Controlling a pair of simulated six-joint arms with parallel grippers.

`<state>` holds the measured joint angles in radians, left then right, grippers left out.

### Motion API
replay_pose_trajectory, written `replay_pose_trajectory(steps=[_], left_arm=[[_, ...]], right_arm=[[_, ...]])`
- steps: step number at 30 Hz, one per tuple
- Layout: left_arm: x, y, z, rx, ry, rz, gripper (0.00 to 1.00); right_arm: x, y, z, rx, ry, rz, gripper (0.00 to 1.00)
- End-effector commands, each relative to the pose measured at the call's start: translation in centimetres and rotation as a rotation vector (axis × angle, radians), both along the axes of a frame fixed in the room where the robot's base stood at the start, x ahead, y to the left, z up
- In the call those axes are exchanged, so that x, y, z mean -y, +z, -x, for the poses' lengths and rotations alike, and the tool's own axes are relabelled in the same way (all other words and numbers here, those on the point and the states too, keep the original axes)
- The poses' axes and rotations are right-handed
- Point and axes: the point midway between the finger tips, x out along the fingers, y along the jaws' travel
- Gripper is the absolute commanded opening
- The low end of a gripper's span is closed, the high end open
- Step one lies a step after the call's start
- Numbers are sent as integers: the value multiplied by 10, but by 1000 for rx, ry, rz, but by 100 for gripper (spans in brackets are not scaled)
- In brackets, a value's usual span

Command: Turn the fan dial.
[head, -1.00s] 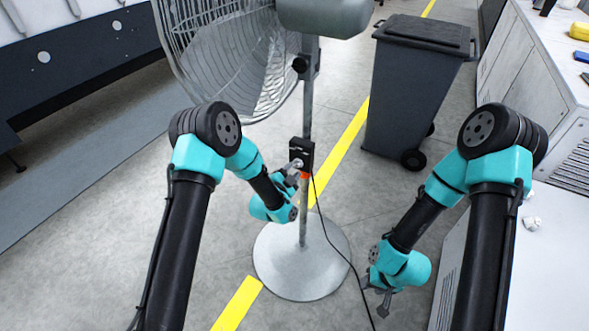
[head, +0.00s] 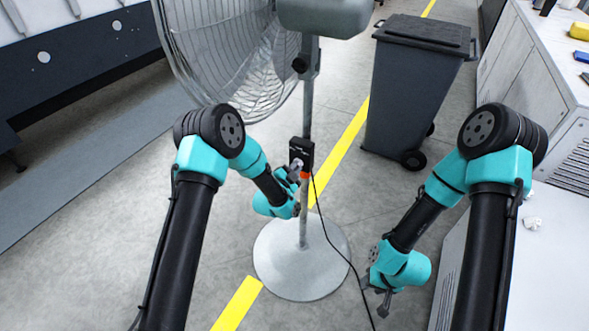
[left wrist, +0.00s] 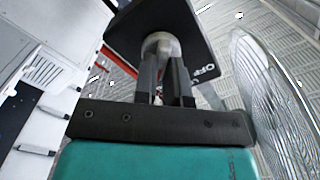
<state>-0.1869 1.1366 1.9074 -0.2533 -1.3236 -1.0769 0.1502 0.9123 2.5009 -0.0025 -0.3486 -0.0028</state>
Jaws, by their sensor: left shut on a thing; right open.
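A large grey pedestal fan (head: 225,55) stands in front of me on a round base (head: 300,262). A black control box (head: 303,150) is on its pole, with a cable hanging down. My left gripper (head: 295,170) is at the front of this box. In the left wrist view its two fingers (left wrist: 166,85) are shut on the round grey dial (left wrist: 160,45) on the black panel. My right gripper (head: 380,298) is open and empty, low at the right, away from the fan.
A dark wheeled bin (head: 415,95) stands behind and right of the fan. A white cabinet (head: 545,90) lines the right side. The cable (head: 335,245) runs from the box down to the floor. A yellow line (head: 345,150) crosses the open floor.

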Motion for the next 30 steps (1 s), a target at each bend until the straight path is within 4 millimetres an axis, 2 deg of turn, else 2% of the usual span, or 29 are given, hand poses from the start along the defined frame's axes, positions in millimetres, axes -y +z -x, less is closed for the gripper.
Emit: replay_pose_trajectory(steps=[14,20,30], left_arm=[[0,0,0,-31,0,62,0],[-1,0,0,-81,0,164,0],[-2,1,-1,-213,1,429,0]], right_arm=[[0,0,0,0,0,0,43],[0,0,0,0,0,0,43],[0,0,0,0,0,0,43]])
